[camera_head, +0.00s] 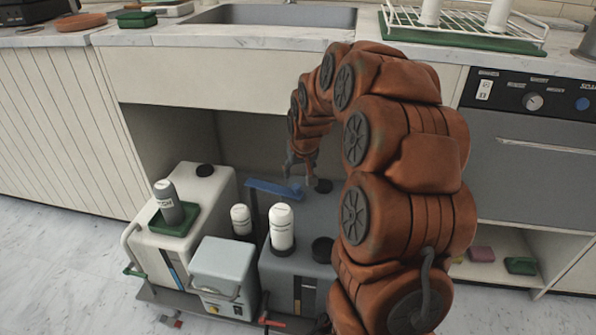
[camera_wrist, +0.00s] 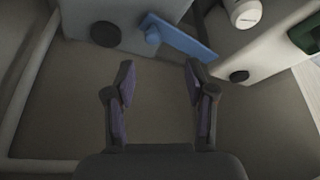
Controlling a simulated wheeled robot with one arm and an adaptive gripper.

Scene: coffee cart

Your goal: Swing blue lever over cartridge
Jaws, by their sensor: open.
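The blue lever (camera_head: 272,188) is a flat bar at the back of the grey unit, pointing left in the head view. In the wrist view the lever (camera_wrist: 185,40) runs from a round blue knob down to the right. White cylinders, likely cartridges, stand nearby: one on the grey unit (camera_head: 282,230) and one to its left (camera_head: 241,220). The lever lies behind them, not over them, and a white cylinder top shows in the wrist view (camera_wrist: 243,12). My gripper (camera_wrist: 160,85) is open and empty, its fingers apart from the lever; the arm partly hides it in the head view.
A white unit (camera_head: 205,240) carries a green tray (camera_head: 158,229) with a grey bottle. A small grey box (camera_head: 224,266) stands in front. The counter (camera_head: 240,37) overhangs the recess. A black cap (camera_head: 322,250) sits on the grey unit.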

